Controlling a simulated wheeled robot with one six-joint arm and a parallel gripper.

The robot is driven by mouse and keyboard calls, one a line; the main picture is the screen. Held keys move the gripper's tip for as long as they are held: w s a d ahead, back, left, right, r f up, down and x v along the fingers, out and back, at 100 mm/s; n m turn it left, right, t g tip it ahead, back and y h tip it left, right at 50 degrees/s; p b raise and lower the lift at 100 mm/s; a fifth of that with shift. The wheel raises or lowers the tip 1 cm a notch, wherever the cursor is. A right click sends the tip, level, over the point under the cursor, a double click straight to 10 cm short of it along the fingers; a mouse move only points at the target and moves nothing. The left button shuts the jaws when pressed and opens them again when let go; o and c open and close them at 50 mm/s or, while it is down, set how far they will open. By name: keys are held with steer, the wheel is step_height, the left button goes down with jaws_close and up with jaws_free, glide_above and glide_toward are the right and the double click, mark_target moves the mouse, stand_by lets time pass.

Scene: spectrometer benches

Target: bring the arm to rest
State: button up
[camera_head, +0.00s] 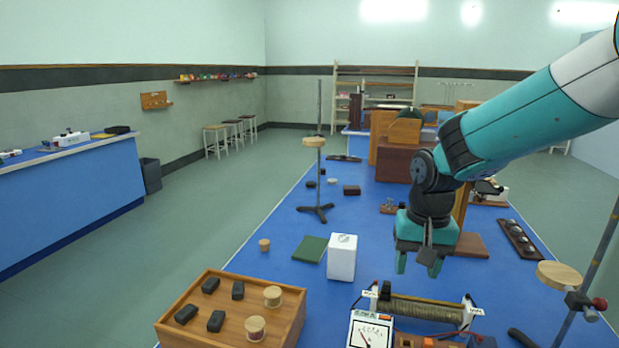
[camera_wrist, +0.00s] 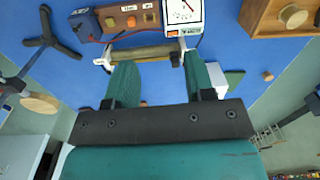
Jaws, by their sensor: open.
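My gripper (camera_head: 418,264) hangs from the teal and white arm, which reaches in from the right in the head view. The gripper points down above the blue bench (camera_head: 285,254), behind the rheostat coil (camera_head: 420,308). Its two teal fingers are spread apart with nothing between them. In the wrist view the open gripper (camera_wrist: 160,80) shows both fingers apart, with the coil (camera_wrist: 145,53) beyond them.
A wooden tray (camera_head: 262,291) with dark blocks and corks stands front left. A white box (camera_head: 342,257) and a green pad (camera_head: 310,249) lie left of the gripper. A meter (camera_head: 371,330) is in front. A stand with a wooden disc (camera_head: 558,275) is at right.

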steer(key=s+a+r+n+y, duration=0.1)
steer(key=s+r+n, duration=0.1)
steer(key=s, duration=0.6)
steer(key=s+a+r+n+y, duration=0.1)
steer(key=s+n, duration=0.3)
steer(key=s, duration=0.4)
steer(key=s+a+r+n+y, duration=0.1)
steer(key=s+a+r+n, duration=0.1)
steer(key=s, duration=0.7)
step_height(320, 180, up, 2)
steer(key=shift+a+r+n+y, duration=0.1)
steer(key=shift+a+n+y, duration=0.1)
steer(key=shift+n+y, duration=0.35)
